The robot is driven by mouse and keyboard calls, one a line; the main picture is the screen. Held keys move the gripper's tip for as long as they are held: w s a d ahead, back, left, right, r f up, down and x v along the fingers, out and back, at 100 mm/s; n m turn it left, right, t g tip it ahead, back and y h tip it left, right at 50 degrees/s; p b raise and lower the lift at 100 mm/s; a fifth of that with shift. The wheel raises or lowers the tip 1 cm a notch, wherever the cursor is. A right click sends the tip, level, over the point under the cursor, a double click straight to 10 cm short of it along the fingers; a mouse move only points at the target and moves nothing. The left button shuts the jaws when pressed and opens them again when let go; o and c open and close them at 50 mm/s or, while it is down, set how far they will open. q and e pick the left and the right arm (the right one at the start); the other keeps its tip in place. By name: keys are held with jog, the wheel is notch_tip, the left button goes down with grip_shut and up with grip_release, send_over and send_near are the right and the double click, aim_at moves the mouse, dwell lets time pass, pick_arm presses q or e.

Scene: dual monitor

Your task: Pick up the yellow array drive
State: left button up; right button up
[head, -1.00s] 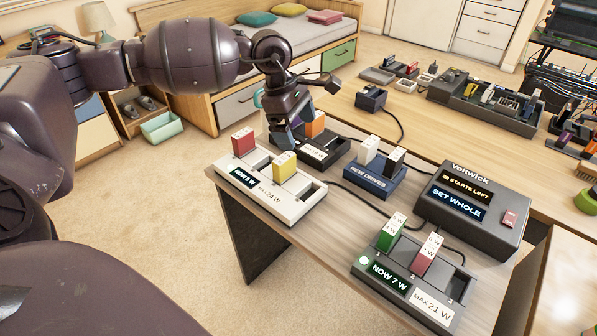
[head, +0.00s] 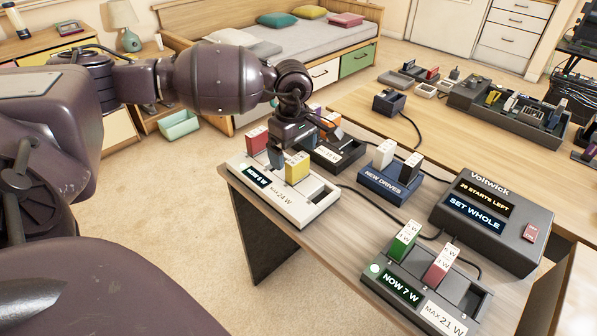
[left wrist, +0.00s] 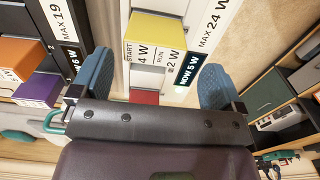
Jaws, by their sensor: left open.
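The yellow drive (head: 297,170) stands upright in the white dock (head: 303,209), which is marked MAX 24 W. My left gripper (head: 283,152) is at that dock, just behind and beside the yellow drive. In the left wrist view the gripper (left wrist: 156,82) is open, its two blue fingers spread wide. The yellow drive (left wrist: 156,32) shows ahead between the fingers, with a white label reading 4 W and 2 W. I cannot tell whether a finger touches it. A red drive (head: 257,140) stands in the same dock; its lower part shows in the wrist view (left wrist: 144,97).
A black dock (head: 325,154) with orange and purple drives sits close behind. A blue NEW DRIVES holder (head: 378,188), the Voltwick box (head: 490,222) and a front dock (head: 418,285) with green and red drives stand to the right. Cables cross the table between them.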

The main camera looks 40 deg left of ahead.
aim_at(298, 158)
pick_arm(q)
jog(key=f, duration=0.3)
jog(key=f+b, duration=0.1)
jog(key=f, duration=0.1)
jog(key=shift+w+d, duration=0.3)
jog(key=shift+d, duration=0.05)
jog(key=shift+r, duration=0.15)
jog(key=shift+c, duration=0.6)
jog(key=c, duration=0.9)
jog(key=shift+r, duration=0.1)
